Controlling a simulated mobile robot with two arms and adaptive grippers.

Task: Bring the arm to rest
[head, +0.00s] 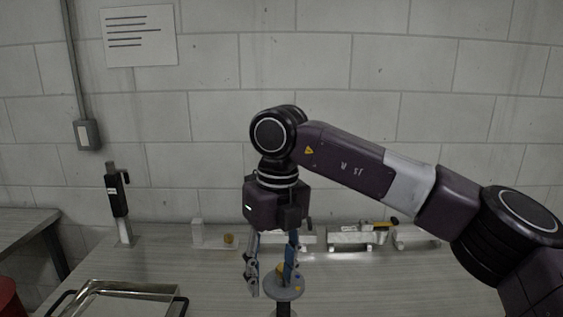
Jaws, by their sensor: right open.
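My right arm comes in from the right and bends down at the wrist over the table. My right gripper (270,280) points straight down with its fingers apart. Just below and between the fingers is a round grey disc (284,287) on a dark post, with a small orange-yellow piece on it. I cannot tell whether a finger touches the disc. My left gripper is not in view.
A metal tray (122,287) with dark handles lies at the front left. A black upright device (118,195) stands at the back left. Small fixtures (352,238) line the table's back edge by the block wall. A red object (8,298) is at the lower left.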

